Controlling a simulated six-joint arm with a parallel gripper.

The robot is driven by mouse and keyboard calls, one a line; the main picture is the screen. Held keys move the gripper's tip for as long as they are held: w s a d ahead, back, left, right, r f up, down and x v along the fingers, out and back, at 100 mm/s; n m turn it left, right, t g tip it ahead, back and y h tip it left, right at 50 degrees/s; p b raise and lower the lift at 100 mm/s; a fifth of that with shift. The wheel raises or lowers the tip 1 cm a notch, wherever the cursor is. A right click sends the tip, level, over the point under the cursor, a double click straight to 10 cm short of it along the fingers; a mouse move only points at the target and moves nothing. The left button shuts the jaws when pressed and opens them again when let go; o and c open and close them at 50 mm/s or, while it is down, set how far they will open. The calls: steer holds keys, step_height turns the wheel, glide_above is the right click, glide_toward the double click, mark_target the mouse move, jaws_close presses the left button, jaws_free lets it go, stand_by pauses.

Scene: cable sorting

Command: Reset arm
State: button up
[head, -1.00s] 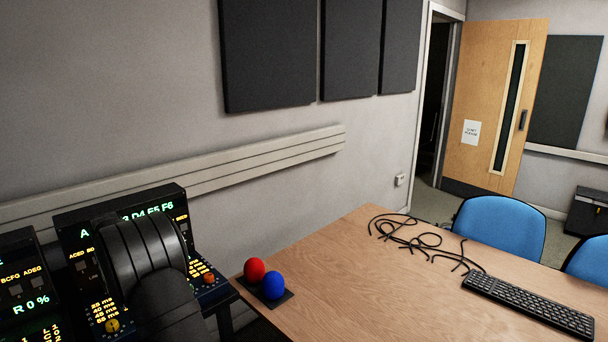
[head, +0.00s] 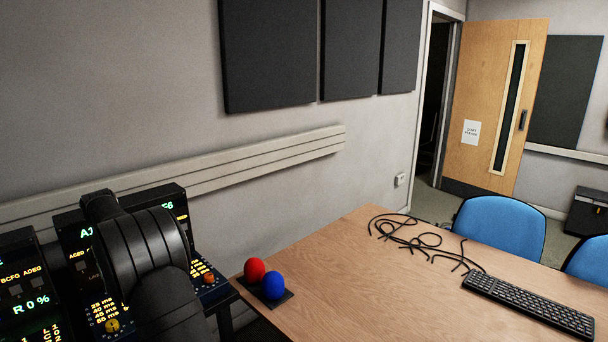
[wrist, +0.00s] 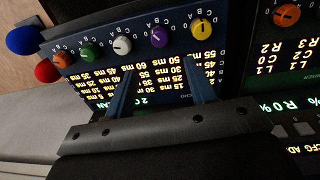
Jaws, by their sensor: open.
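My arm (head: 155,250) is folded up at the lower left in the head view, in front of the control panels. My gripper (wrist: 165,92) shows in the wrist view with two dark blue fingers standing apart. It is open, with nothing between the fingers. Beyond them is a panel (wrist: 100,67) with lit yellow lettering and a row of coloured knobs. I cannot tell how far the fingertips are from the panel. The gripper's fingers are not clear in the head view.
A wooden table (head: 360,290) holds black cables (head: 425,241), a keyboard (head: 528,305), and a red ball (head: 254,270) and a blue ball (head: 274,286) on a dark base. Blue chairs (head: 500,228) stand behind the table. The table's middle is clear.

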steer(key=f, duration=1)
steer(key=shift+w+d+f, duration=0.15)
steer(key=shift+d+f, duration=0.1)
steer(key=shift+f, duration=0.05)
steer(key=shift+f+n, duration=0.1)
steer(key=shift+n, duration=0.2)
steer(key=n, duration=0.6)
steer(key=shift+r+n, duration=0.35)
steer(key=shift+n, duration=0.05)
step_height(320, 180, up, 10)
steer(key=shift+s+f, duration=0.25)
steer(key=shift+s, duration=0.05)
